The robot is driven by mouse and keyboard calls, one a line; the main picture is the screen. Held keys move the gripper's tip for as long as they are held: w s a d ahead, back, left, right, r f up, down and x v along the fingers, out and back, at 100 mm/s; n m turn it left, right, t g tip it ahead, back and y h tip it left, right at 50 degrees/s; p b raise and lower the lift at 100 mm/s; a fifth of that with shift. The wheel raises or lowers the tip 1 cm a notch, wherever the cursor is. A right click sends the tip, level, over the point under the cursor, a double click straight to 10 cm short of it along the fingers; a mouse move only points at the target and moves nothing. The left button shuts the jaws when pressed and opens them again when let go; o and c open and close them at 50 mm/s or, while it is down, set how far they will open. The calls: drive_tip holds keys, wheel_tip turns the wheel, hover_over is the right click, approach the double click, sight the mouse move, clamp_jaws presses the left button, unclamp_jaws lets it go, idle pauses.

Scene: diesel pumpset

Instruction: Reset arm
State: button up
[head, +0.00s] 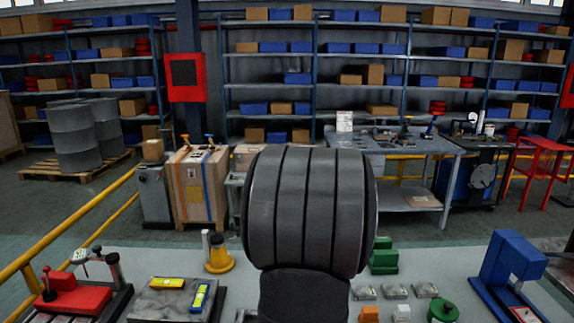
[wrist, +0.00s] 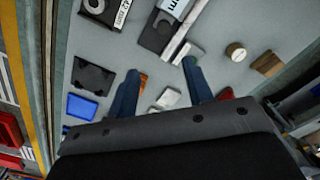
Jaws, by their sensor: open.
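My gripper (wrist: 160,72) shows in the wrist view as two blue fingers standing well apart. It is open, and nothing is clearly held between the fingers. A small white block (wrist: 168,98) shows between them, seemingly on the grey bench top beyond. In the head view my own dark grey arm link fills the middle and hides part of the bench; the gripper itself does not show there.
In the wrist view, a blue tray (wrist: 82,107) and black holder (wrist: 93,77) lie left of the fingers.

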drive_tip(key=a+n, duration=0.1)
drive_tip(key=n, duration=0.2)
drive_tip(key=a+r+n, duration=0.1)
drive_tip(key=a+n, duration=0.1)
drive_tip(key=n, duration=0.1)
drive_tip(key=a+n, duration=0.1)
drive_tip(key=n, duration=0.1)
drive_tip(key=shift+a+r+n, duration=0.25)
drive_tip(key=shift+r+n, duration=0.05)
drive_tip(key=shift+n, duration=0.1)
